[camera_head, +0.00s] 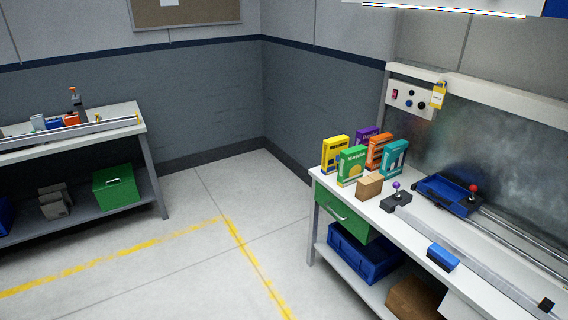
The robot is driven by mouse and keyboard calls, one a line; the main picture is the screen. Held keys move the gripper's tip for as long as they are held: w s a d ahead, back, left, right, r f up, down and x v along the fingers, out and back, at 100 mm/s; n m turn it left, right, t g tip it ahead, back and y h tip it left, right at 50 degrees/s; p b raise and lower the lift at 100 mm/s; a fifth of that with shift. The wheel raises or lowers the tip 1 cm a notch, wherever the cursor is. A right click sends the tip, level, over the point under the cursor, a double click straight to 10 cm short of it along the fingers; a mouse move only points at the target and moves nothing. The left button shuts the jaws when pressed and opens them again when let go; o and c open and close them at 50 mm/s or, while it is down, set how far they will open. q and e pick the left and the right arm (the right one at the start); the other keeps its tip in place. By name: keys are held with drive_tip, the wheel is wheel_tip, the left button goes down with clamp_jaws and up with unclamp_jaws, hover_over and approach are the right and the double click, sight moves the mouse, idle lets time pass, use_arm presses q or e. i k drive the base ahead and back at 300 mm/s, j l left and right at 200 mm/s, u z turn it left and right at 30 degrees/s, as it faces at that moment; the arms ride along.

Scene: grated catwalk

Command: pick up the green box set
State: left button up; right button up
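A green box (351,166) stands upright near the far left end of the right workbench. It is in a cluster with a yellow box (334,154), a purple box (366,137), an orange box (380,151) and a teal box (395,158). The green box is at the front of the cluster and partly covers the boxes behind it. Neither of my grippers shows in the head view.
A small brown carton (369,186) sits before the cluster on the right workbench (333,184). A blue tray (440,196) and rails lie further right. Another bench (120,118) with a green bin (116,188) below stands left. The floor (190,262) between is clear.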

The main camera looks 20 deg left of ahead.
sight(353, 160)
drive_tip(key=u, duration=0.3)
drive_tip(key=i+j+z, duration=0.15)
drive_tip(key=i+j, duration=0.85)
drive_tip(key=i+j+z, duration=0.15)
drive_tip(key=i+j, duration=0.85)
drive_tip(key=j, duration=0.1)
